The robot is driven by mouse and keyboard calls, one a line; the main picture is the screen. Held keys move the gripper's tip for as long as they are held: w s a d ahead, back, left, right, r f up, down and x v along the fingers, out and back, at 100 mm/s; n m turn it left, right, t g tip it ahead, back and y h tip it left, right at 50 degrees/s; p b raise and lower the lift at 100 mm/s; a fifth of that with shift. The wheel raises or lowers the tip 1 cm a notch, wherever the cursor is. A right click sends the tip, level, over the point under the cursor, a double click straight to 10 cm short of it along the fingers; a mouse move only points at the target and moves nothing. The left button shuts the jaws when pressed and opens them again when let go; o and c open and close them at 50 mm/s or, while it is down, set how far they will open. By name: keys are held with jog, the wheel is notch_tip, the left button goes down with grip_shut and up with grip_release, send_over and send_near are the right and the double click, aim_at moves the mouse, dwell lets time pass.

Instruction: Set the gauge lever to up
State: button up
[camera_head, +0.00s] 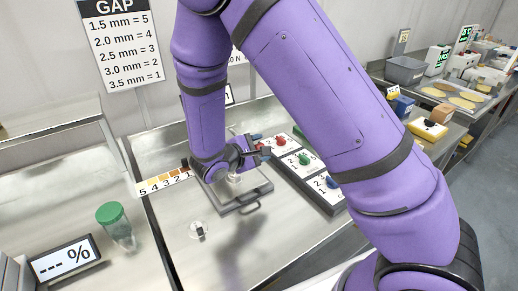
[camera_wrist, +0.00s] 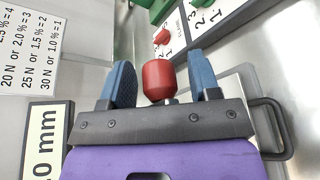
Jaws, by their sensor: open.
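A red knob with a pale metal collar (camera_wrist: 158,80), which looks like the gauge lever's end, shows in the wrist view. My gripper (camera_wrist: 163,78) is open, with one blue finger on each side of the knob and a gap on both sides. I cannot tell whether the knob is fully between the fingers or a little beyond them. In the head view my gripper (camera_head: 260,149) is over the far right part of a grey plate with a handle (camera_head: 240,205), and a bit of red shows by the fingers. The rest of the lever and its position are hidden.
A panel (camera_head: 312,178) with red, green and blue knobs lies just right of my gripper. A numbered colour strip (camera_head: 163,181) lies left. A green-lidded jar (camera_head: 115,225) and a percent display (camera_head: 66,259) stand at the left. The bench front is mostly clear.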

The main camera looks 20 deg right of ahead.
grip_shut()
